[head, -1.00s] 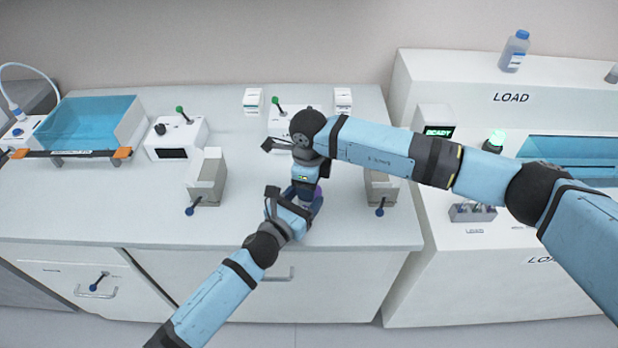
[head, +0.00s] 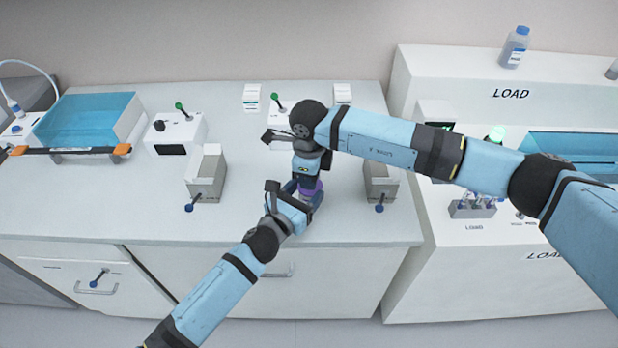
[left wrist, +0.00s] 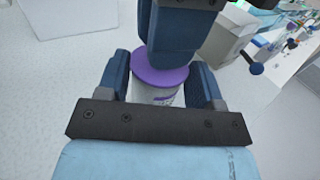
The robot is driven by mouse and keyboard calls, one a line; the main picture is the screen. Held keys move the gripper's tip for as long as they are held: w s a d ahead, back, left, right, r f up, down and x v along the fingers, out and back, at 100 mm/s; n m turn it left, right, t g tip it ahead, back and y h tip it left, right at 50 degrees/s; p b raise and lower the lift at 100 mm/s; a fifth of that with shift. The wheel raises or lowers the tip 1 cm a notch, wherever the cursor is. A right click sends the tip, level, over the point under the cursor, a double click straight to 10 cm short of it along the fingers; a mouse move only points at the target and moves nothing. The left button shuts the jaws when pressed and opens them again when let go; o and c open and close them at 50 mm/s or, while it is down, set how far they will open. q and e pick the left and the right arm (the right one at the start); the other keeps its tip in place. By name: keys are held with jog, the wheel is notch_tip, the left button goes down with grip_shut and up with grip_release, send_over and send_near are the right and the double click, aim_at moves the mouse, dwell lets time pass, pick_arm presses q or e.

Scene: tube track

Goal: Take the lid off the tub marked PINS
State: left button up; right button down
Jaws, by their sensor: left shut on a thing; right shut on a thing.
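A white tub (left wrist: 152,94) with a purple lid (left wrist: 162,74) stands between my two grippers, mostly hidden behind them in the head view. Its marking is not readable. My left gripper (left wrist: 160,86) has one finger on each side of the tub and is shut on its body. It comes in from the front left in the head view (head: 298,197). My right gripper (head: 309,182) reaches down from above and is shut on the lid, which shows as a bit of purple. The lid looks level on the tub; I cannot tell whether there is a gap.
Grey-white blocks with blue-knobbed levers stand left (head: 206,175) and right (head: 380,183) of the tub. A lever box (head: 177,135) and a blue-covered bath (head: 88,122) are further left. The front counter (head: 150,225) is clear.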

pick_arm(q)
jog(key=shift+a+f, duration=0.25)
jog(key=shift+f, duration=0.4)
pick_arm(e)
jog(key=shift+a+r, duration=0.25)
jog(key=shift+r, duration=0.4)
pick_arm(q)
jog(key=shift+s, duration=0.1)
pick_arm(e)
jog(key=shift+r, duration=0.1)
jog(key=shift+r+t, duration=0.2)
jog(key=shift+t, duration=0.3)
pick_arm(q)
jog(key=shift+s, duration=0.1)
pick_arm(e)
jog(key=shift+r+t, duration=0.1)
jog(key=shift+t, duration=0.2)
pick_arm(q)
jog(key=shift+d+r, duration=0.1)
jog(key=shift+r, duration=0.05)
pick_arm(e)
jog(key=shift+d+f, duration=0.1)
jog(key=shift+f, duration=0.1)
pick_arm(q)
jog(key=shift+r, duration=0.1)
pick_arm(e)
jog(key=shift+r+g, duration=0.55)
jog(key=shift+g, duration=0.25)
pick_arm(q)
jog(key=shift+w, duration=0.2)
